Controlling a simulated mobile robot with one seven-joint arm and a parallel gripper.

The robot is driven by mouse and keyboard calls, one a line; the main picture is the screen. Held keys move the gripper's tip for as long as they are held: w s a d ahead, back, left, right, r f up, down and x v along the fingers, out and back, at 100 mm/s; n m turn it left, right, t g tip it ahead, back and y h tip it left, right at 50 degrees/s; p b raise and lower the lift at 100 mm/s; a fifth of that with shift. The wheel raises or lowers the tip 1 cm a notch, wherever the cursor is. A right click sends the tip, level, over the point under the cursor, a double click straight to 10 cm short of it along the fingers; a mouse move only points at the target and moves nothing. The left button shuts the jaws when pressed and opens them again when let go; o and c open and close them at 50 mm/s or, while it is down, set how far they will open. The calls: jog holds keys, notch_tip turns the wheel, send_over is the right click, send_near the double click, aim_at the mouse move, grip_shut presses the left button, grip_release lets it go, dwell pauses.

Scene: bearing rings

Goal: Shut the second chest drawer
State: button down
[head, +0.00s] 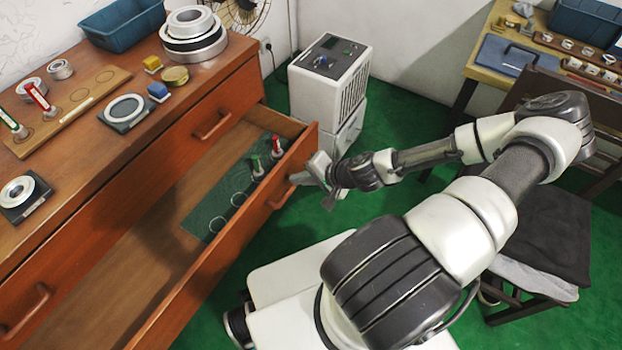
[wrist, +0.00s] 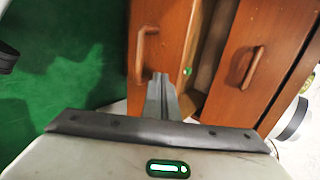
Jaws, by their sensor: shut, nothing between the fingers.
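The wooden chest (head: 150,195) has a closed upper drawer (head: 205,118) and, below it, a drawer pulled well out (head: 225,245). The open drawer's front also shows in the wrist view (wrist: 172,32), with its bar handle (wrist: 146,55). Another handle (wrist: 250,67) sits on the closed front. My gripper (head: 297,180) is shut and empty at the outer face of the open drawer, near the handle (head: 281,197). In the wrist view, its fingertips (wrist: 160,76) point at that front just beside the handle. I cannot tell whether they touch it.
The open drawer holds a dark green mat (head: 212,203) with a green and a red upright item. Rings, blocks and a blue bin (head: 122,22) stand on the chest top. A white cabinet (head: 325,90) stands behind the drawer's far end. A dark chair (head: 545,235) is at right.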

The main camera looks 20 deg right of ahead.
aim_at(278, 172)
jog(key=shift+w+a+f, duration=0.1)
jog(key=shift+w+a, duration=0.55)
jog(key=shift+w, duration=0.3)
jog(key=shift+w+a+f, duration=0.1)
jog(key=shift+w+a, duration=0.5)
jog(key=shift+w, duration=0.3)
jog(key=shift+w+a, duration=0.3)
jog(key=shift+w, duration=0.15)
jog(key=w+a+b, duration=0.1)
jog(key=w+a, duration=0.9)
jog(key=w, duration=0.5)
jog(key=shift+b, duration=0.4)
